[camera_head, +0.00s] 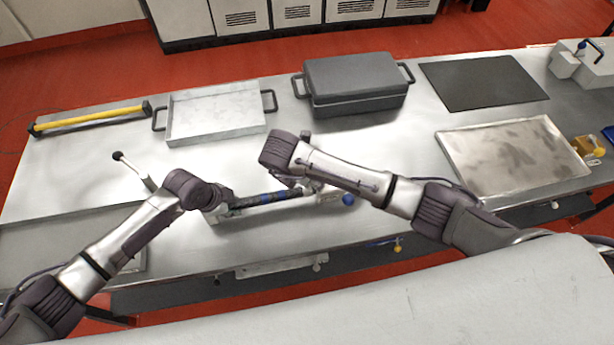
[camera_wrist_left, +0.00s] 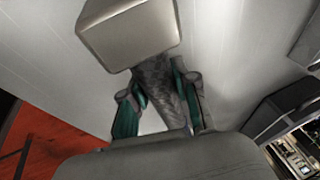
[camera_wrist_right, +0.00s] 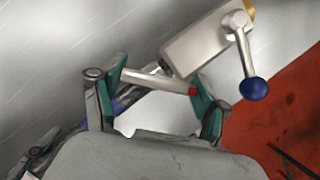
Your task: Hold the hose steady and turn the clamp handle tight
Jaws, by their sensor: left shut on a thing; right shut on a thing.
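The hose (camera_head: 268,197), dark with blue bands, lies across the bench front between my two grippers. My left gripper (camera_head: 222,204) is shut on the hose's left part. In the left wrist view, its fingers (camera_wrist_left: 160,100) flank the dark hose (camera_wrist_left: 157,82) close to a grey block (camera_wrist_left: 130,28). My right gripper (camera_wrist_right: 155,95) is shut on the clamp handle (camera_wrist_right: 155,82), a pale bar with a red end lying across between its fingers. The hose (camera_wrist_right: 130,98) passes behind that bar. In the head view my right wrist largely hides the clamp and fingers.
A valve block (camera_wrist_right: 195,45) with a blue-knobbed lever (camera_wrist_right: 254,88) stands close to my right gripper; its knob (camera_head: 348,200) also shows in the head view. A black-knobbed lever (camera_head: 133,169) is left of my left gripper. Behind are a tray (camera_head: 215,128) and a dark case (camera_head: 355,105).

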